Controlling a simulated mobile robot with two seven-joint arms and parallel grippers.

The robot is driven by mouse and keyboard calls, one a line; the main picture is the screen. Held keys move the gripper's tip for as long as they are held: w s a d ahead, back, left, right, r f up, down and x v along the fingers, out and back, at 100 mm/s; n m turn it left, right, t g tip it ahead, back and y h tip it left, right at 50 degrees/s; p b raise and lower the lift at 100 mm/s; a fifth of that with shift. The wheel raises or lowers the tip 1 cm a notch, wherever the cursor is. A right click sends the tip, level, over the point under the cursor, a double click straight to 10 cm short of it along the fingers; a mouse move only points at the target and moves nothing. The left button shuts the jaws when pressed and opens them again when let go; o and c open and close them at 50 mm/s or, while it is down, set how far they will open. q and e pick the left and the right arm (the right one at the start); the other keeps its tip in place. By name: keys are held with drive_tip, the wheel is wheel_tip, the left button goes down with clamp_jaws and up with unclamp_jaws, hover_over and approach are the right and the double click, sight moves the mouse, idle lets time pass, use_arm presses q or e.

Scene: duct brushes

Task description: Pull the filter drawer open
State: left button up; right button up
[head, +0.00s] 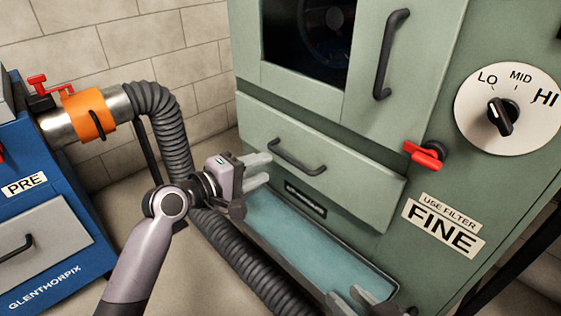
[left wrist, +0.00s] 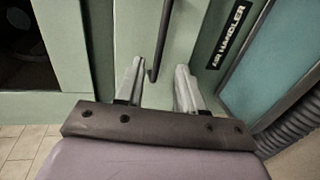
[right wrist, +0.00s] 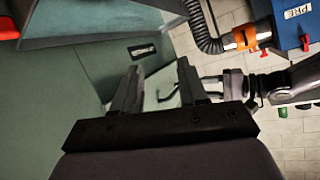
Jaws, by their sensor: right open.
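The filter drawer (head: 350,190) is a green front panel low on the green cabinet; it looks shut or nearly so. Its dark bar handle (head: 297,160) is on the drawer front. My left gripper (head: 268,170) is open just left of the handle in the head view. In the left wrist view the handle (left wrist: 162,45) runs between the two spread fingers (left wrist: 158,80); I cannot tell whether they touch it. My right gripper (head: 362,300) is open and empty at the bottom of the head view, and its fingers (right wrist: 160,75) show apart in the right wrist view.
A teal ledge (head: 300,240) runs below the drawer. A red lever (head: 425,153) and a dial (head: 508,108) are on the cabinet at right. A ribbed hose (head: 168,130) passes behind my left arm from the blue PRE unit (head: 60,210).

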sight(286, 159)
use_arm(q)
drive_tip(key=shift+b+x, duration=2.8)
drive_tip(key=shift+x, duration=0.7)
use_arm(e)
drive_tip(key=shift+f+t+y, duration=0.3)
drive_tip(key=shift+t+y, duration=0.1)
drive_tip(key=shift+t, duration=0.3)
use_arm(q)
drive_tip(key=shift+r, duration=0.1)
clamp_jaws()
